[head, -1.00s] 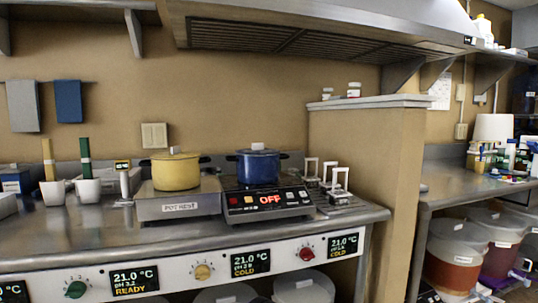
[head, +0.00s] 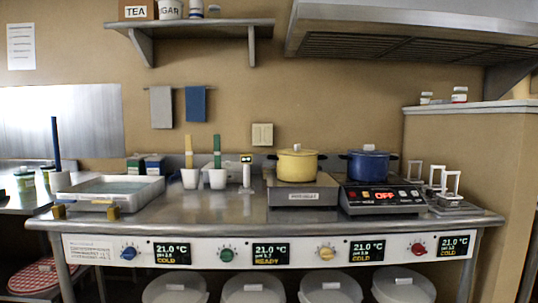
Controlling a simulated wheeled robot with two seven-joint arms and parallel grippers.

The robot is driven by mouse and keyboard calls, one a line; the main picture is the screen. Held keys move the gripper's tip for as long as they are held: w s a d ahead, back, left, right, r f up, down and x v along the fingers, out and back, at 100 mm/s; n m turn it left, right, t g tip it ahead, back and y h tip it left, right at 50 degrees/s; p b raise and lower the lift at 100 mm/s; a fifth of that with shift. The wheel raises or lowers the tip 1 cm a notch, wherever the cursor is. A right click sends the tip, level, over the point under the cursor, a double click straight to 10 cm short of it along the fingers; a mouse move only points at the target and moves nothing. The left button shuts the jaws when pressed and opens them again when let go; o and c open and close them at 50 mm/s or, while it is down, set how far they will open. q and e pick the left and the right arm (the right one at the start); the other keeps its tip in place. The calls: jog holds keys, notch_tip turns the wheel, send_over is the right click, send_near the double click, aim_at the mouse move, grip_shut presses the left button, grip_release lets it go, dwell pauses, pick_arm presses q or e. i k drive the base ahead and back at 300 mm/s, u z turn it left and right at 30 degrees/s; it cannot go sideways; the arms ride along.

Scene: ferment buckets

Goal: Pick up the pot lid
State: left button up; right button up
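A yellow pot (head: 297,166) with a yellow lid (head: 297,151) and pale knob stands on a grey pot rest (head: 302,190) on the steel counter. A blue pot (head: 368,167) with a blue lid (head: 368,153) and pale knob stands to its right on a black cooker (head: 382,196) that reads OFF. Both lids are seated on their pots. Neither of my grippers shows in the head view.
The steel counter (head: 240,219) also holds a shallow metal tray (head: 112,189), white cups with upright handles, and metal stands (head: 443,184) at right. Below are a control panel (head: 215,251) and lidded buckets (head: 331,286). A hood (head: 400,35) hangs above.

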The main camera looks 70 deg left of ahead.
aim_at(297, 150)
jog(key=k, duration=0.25)
jog(key=u, duration=1.05)
